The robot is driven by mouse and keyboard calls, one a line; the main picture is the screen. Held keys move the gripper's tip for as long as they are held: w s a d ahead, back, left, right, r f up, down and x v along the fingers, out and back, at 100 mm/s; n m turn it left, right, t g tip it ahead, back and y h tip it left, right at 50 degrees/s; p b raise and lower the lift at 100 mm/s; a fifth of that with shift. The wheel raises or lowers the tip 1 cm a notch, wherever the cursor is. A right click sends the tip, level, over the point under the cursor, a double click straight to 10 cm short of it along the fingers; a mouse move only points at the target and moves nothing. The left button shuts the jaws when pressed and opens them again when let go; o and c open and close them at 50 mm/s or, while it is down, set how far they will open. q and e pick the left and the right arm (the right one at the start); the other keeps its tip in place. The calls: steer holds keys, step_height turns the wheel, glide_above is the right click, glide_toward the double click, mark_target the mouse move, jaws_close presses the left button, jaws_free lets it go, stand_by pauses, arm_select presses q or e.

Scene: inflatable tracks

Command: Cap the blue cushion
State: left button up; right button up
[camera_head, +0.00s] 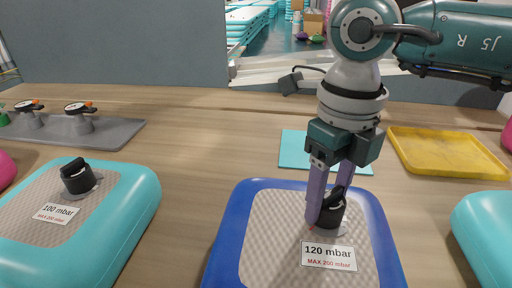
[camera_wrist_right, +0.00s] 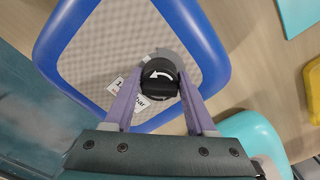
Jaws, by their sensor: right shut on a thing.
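The blue cushion (camera_head: 228,212) lies on the table at the front middle, with a beige textured top and a label reading 120 mbar. It also shows in the right wrist view (camera_wrist_right: 207,32). A black cap (camera_head: 335,212) with a white arrow sits at the cushion's valve; in the wrist view the cap (camera_wrist_right: 160,84) is between the fingers, over a grey disc. My right gripper (camera_head: 328,212) points down and is shut on the black cap. Whether the cap is fully seated cannot be told. My left gripper is not in view.
A teal cushion (camera_head: 140,205) with a black cap stands at left, another teal cushion (camera_head: 482,230) at right. A grey tray (camera_head: 60,130) with valve-like parts, a teal sheet (camera_head: 293,148) and a yellow tray (camera_head: 448,152) lie behind. Bare table separates the cushions.

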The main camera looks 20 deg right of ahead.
steer(key=shift+n, duration=0.7)
steer(key=shift+f+n+b, duration=0.15)
steer(key=shift+n+b, duration=0.55)
steer(key=shift+n, duration=0.3)
steer(key=n, duration=0.2)
steer(key=shift+s+n+b, duration=0.1)
steer(key=shift+n+b, duration=0.2)
steer(key=shift+b, duration=0.1)
steer(key=shift+a, duration=0.1)
steer(key=o, duration=1.4)
steer(key=shift+r, duration=0.2)
